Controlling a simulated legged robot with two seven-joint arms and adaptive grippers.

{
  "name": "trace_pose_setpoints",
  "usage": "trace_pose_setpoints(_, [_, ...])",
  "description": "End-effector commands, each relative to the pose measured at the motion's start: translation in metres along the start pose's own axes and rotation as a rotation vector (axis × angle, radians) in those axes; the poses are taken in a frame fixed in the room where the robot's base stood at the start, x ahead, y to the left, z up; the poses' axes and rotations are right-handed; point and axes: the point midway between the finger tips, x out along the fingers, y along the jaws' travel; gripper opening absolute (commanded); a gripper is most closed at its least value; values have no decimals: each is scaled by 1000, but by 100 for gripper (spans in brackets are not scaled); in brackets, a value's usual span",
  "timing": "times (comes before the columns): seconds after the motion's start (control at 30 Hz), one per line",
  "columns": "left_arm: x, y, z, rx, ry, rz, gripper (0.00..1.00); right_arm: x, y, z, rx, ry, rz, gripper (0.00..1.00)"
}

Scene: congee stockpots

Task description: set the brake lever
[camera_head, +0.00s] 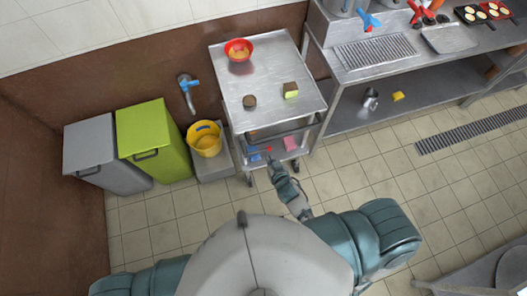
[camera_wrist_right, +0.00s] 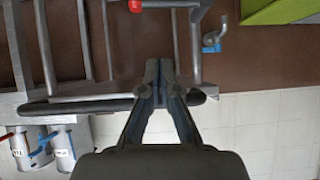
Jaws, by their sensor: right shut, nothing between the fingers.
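A metal cart (camera_head: 262,112) stands ahead of me, with a black push handle (camera_head: 300,128) along its near side. A small red end (camera_head: 269,149), which looks like the tip of the brake lever, shows low on the cart's near side. In the right wrist view a red tip (camera_wrist_right: 135,5) on a grey bar sits at the top edge, mostly cut off. My right gripper (camera_head: 273,164) is close to the cart's near side, just below the red end. In the wrist view its fingertips (camera_wrist_right: 155,68) are together and empty, apart from the red tip. My left gripper is out of view.
The cart top carries a red bowl (camera_head: 238,50), a sponge (camera_head: 290,90) and a round brown item (camera_head: 249,102). A yellow bucket (camera_head: 205,139), a green bin (camera_head: 153,138) and a grey bin (camera_head: 92,150) stand left. A steel counter (camera_head: 375,72) stands right. Floor right of the cart is clear.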

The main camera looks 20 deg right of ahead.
Motion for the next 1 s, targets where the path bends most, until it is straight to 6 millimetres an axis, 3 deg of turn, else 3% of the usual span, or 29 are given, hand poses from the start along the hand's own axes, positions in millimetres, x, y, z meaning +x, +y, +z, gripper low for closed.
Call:
trace_pose_setpoints(0.43, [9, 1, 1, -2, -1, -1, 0, 92, 4, 5, 3, -3, -1, 0])
trace_pose_setpoints(0.67, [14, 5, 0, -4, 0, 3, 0, 110, 2, 25, 1, -2, -2, 0])
trace_pose_setpoints(1.0, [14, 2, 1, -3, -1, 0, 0, 113, 2, 29, 2, -1, -2, 0])
